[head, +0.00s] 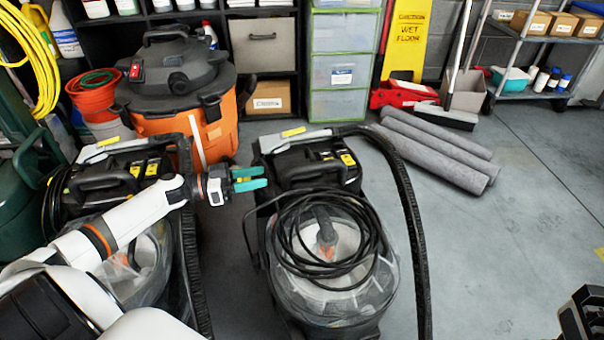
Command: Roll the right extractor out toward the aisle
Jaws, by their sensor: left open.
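The right extractor (306,170) stands on the floor in the middle of the head view. It has a black top with yellow labels, a clear tank with a coiled black cable over it, and a thick black hose curving down its right side. A similar left extractor (103,180) stands beside it, partly hidden behind my left arm. My left gripper (263,179), with teal fingers, is open and empty. In the picture it is at the upper left side of the right extractor, between the two machines; I cannot tell whether it touches.
An orange and black vacuum (170,90) stands behind the left extractor. Rolled grey mats (440,155) lie on the floor behind and right. A yellow wet-floor sign (406,40) and shelves line the back. The floor (510,230) to the right is clear. A dark object shows at the bottom right corner.

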